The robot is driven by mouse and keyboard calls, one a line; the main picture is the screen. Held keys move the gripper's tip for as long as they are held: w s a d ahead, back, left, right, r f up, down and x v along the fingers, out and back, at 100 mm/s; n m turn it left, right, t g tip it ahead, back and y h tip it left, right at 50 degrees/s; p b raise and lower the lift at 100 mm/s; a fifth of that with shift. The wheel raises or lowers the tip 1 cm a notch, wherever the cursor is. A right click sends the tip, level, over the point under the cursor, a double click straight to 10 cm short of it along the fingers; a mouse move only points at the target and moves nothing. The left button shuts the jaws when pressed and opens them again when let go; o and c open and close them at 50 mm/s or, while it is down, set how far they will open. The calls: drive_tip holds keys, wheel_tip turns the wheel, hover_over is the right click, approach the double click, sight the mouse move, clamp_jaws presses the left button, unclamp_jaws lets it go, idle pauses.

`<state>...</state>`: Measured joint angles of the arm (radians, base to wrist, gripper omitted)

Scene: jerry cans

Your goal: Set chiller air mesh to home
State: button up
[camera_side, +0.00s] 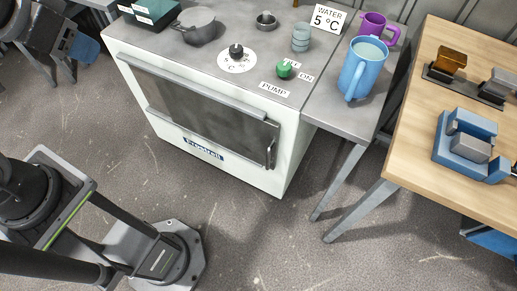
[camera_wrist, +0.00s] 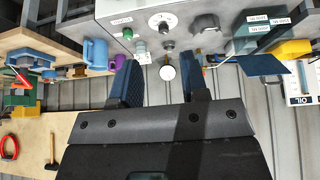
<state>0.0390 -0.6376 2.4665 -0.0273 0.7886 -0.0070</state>
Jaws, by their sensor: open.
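The white chiller (camera_side: 210,150) with a grey top and dark front window stands at the centre of the side view. I cannot identify the air mesh for certain. My gripper (camera_side: 82,47) is at the upper left of the side view, left of the chiller and partly cut off. In the wrist view its two dark blue fingers (camera_wrist: 159,84) are apart with nothing between them. The chiller (camera_wrist: 145,14) also shows beyond them.
A blue jug (camera_side: 361,72) and a purple mug (camera_side: 375,30) stand right of the chiller. A grey pan (camera_side: 197,26) sits on its top. A wooden table (camera_side: 425,140) with fixtures stands at right. A tilted dark blue panel (camera_wrist: 262,65) shows right of the fingers.

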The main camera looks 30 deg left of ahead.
drive_tip(key=w+d+f+t+h, duration=0.1)
drive_tip(key=w+d+f, duration=0.2)
drive_tip(key=w+d, duration=0.45)
drive_tip(key=t+h, duration=0.1)
drive_tip(key=t, duration=0.2)
hover_over(267, 159)
drive_tip(key=s+a, duration=0.1)
drive_tip(key=a, duration=0.2)
wheel_tip(267, 159, down, 22)
drive_tip(key=r, duration=0.1)
drive_tip(key=s+f+m+t, duration=0.15)
drive_tip(key=s+f, duration=0.35)
drive_tip(key=f, duration=0.7)
drive_tip(key=s+f+m+t, duration=0.15)
drive_tip(key=s+f, duration=0.35)
drive_tip(key=f, duration=0.8)
drive_tip(key=shift+n, duration=0.5)
drive_tip(key=x, duration=1.3)
drive_tip(key=shift+d+r, duration=0.2)
drive_tip(key=shift+d, duration=0.2)
drive_tip(key=shift+c, duration=0.3)
clamp_jaws()
